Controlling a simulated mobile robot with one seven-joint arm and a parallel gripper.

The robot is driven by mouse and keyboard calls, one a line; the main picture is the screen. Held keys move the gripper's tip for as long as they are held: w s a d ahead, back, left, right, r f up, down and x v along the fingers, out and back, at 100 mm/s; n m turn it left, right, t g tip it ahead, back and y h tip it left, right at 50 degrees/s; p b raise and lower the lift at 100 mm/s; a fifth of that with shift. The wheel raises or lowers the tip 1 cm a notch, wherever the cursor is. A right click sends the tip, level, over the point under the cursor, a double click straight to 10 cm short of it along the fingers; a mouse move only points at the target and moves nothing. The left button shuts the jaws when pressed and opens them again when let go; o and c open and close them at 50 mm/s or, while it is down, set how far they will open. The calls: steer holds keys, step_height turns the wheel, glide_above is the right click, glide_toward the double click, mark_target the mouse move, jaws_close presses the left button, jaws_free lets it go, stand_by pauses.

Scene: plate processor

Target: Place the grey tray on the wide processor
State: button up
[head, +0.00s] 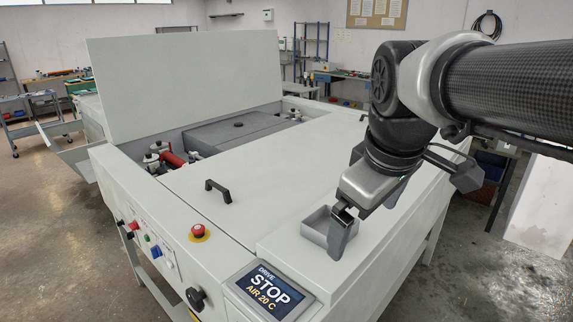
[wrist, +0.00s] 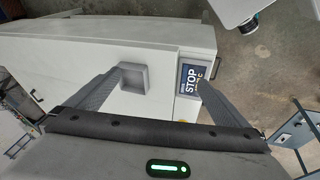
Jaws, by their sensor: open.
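The grey tray (head: 317,238) is a small, square, open-topped box. It sits upright on the white top of the wide processor (head: 258,190), near the front right corner. My gripper (head: 364,228) is open beside and above the tray, with one finger in front of the tray's right side. In the wrist view the tray (wrist: 144,79) shows between the fingers of my gripper (wrist: 161,76), closer to the left finger, which overlaps its left edge. The gripper holds nothing. Whether a finger touches the tray I cannot tell.
A display panel (head: 268,295) reading STOP is at the front corner, close to the tray. A red button (head: 198,230) and a black handle (head: 217,190) stand up from the machine. A raised lid (head: 185,80) stands behind. The white top around the tray is clear.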

steer(key=w+a+f+n+g+b, duration=0.1)
steer(key=w+f+n+g, duration=0.1)
steer(key=w+n, duration=0.9)
steer(key=w+a+f+n+g+b, duration=0.1)
steer(key=w+f+n, duration=0.1)
steer(key=w+n, duration=0.85)
steer(key=w+f, duration=0.1)
steer(key=f, duration=0.2)
steer(key=w+d+f+m, duration=0.1)
steer(key=f, duration=0.3)
steer(key=w+f+m, duration=0.1)
steer(key=f, duration=0.3)
steer(key=shift+w+d+f+h, duration=0.1)
steer(key=shift+d+f+h, duration=0.1)
steer(key=shift+h, duration=0.2)
steer(key=shift+w+d+f, duration=0.15)
steer(key=shift+w+f, duration=0.05)
steer(key=shift+f, duration=1.15)
steer(key=shift+w+d+f, duration=0.15)
steer(key=shift+f, duration=1.15)
steer(key=shift+c, duration=0.4)
steer(key=c, duration=0.8)
steer(key=shift+o, duration=0.2)
steer(key=shift+r, duration=0.15)
